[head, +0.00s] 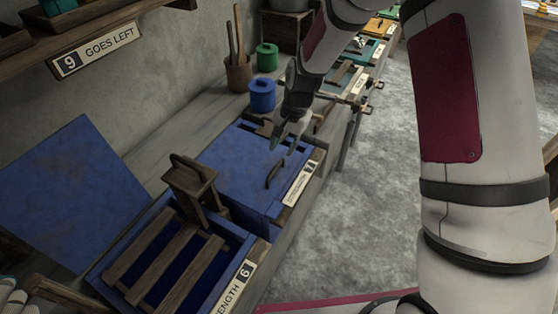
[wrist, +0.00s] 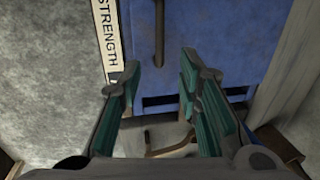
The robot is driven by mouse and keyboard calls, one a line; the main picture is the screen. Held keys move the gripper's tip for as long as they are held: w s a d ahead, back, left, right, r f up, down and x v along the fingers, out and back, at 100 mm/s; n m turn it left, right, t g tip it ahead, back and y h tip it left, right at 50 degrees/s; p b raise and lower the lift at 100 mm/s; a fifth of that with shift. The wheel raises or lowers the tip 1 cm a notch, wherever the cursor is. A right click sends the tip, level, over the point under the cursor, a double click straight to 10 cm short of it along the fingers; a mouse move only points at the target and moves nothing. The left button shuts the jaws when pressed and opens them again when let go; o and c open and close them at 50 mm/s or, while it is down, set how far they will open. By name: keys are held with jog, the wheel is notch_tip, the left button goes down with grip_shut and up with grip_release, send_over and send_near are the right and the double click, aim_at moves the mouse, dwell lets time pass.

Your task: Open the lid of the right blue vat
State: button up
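The right blue vat (head: 255,208) has its blue lid (head: 232,163) shut flat. A dark bar handle (head: 275,172) stands on the lid near its label side. In the wrist view the handle (wrist: 159,35) is a dark bar on the blue lid (wrist: 215,40), ahead of the fingertips and roughly in line with the gap between them. My gripper (head: 285,146) is above the far part of this lid, pointing down, apart from the handle. In the wrist view my gripper (wrist: 160,78) is open, with nothing between its green-padded fingers.
The left blue vat (head: 262,250) is open, its lid (head: 75,190) tilted back and a slatted wooden rack (head: 165,265) across it. A blue canister (head: 262,95) and green canister (head: 267,57) stand behind. Floor (head: 350,220) is clear at right.

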aim_at(277, 166)
jog(key=f, duration=0.3)
jog(key=a+f, duration=0.1)
jog(key=f, duration=0.2)
jog(key=w+f, duration=0.1)
jog(key=f, duration=0.1)
jog(key=shift+a+f, duration=0.25)
jog(key=shift+f, duration=0.15)
jog(key=shift+s, duration=0.1)
grip_shut()
